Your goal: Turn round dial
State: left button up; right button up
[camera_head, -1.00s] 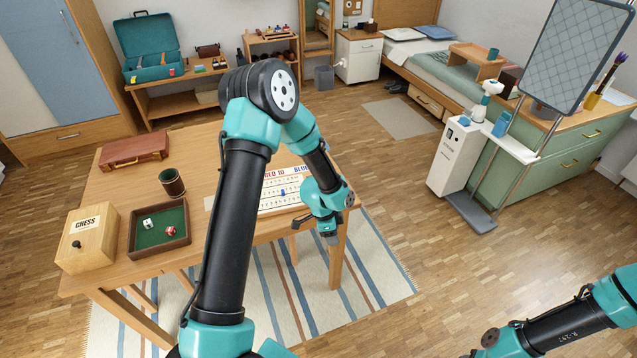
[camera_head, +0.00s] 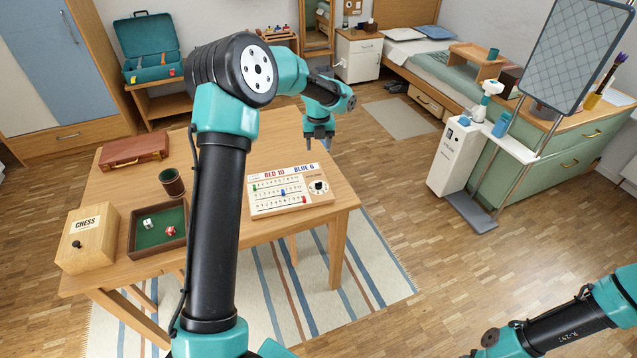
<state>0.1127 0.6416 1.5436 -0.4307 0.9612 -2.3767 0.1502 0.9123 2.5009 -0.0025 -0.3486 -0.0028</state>
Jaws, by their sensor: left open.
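The board has rows of numbers with small coloured pegs. My left gripper (camera_head: 319,147) is open and empty, pointing down above the table's far right edge, behind the dial and apart from it. My right arm shows at the lower right; its gripper's fingertips are not visible.
The table (camera_head: 262,150) is bare behind the scoreboard. A white stand (camera_head: 455,160) is farther right.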

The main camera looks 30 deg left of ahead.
aim_at(318, 183)
pick_arm(q)
jog(key=shift+f, duration=0.15)
notch_tip(318, 183, down, 17)
jog(key=shift+f, duration=0.1)
dwell(0.7)
jog(key=shift+c, duration=0.2)
jog(key=c, duration=0.9)
